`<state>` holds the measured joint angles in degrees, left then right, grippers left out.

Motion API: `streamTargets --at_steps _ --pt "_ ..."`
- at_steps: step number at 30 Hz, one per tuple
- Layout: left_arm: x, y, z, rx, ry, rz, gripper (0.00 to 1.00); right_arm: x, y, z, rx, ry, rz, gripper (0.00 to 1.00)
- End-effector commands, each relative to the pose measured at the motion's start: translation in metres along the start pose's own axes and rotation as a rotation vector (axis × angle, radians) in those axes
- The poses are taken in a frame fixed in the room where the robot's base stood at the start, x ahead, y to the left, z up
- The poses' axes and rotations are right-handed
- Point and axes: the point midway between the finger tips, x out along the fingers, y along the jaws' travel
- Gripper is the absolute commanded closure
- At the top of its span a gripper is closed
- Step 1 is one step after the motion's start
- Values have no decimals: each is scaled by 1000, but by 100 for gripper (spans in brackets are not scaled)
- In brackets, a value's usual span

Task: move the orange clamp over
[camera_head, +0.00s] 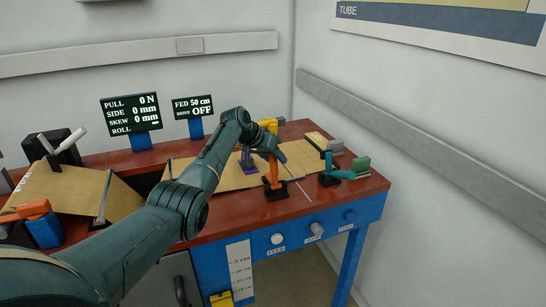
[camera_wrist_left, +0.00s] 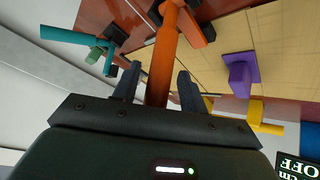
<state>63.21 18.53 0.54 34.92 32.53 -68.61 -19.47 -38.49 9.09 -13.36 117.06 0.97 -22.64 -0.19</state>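The orange clamp (camera_head: 274,181) stands on its dark base near the front edge of the red-brown table, at the right part of the tan sheet. In the left wrist view its orange bar (camera_wrist_left: 164,58) runs between the two fingers. My left gripper (camera_head: 276,151) is at the clamp's upper end. In the wrist view the left gripper (camera_wrist_left: 158,85) is open around the bar, with a gap on the left-hand side; the right-hand finger looks close to it or touching. My right gripper is not in view.
A teal clamp (camera_head: 329,170) stands to the right. A purple clamp (camera_head: 247,160) and a yellow clamp (camera_head: 269,124) are behind the arm. A green block (camera_head: 361,165) lies near the right edge. Two black displays (camera_head: 131,113) stand at the back left. Knobs (camera_head: 317,229) line the blue front.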

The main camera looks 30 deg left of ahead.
Motion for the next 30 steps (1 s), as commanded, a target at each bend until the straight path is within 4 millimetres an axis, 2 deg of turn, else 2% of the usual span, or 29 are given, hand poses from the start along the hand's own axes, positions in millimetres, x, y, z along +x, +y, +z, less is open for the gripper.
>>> streamTargets --at_steps 8,14,20,30 --pt "-1 0 0 2 1 0 56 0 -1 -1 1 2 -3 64" --pt "-14 0 -1 4 4 -1 56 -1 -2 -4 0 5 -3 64" --pt "-45 -1 -1 3 4 -1 56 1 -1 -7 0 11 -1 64" --pt "-112 -1 0 2 3 -2 56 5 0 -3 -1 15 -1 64"
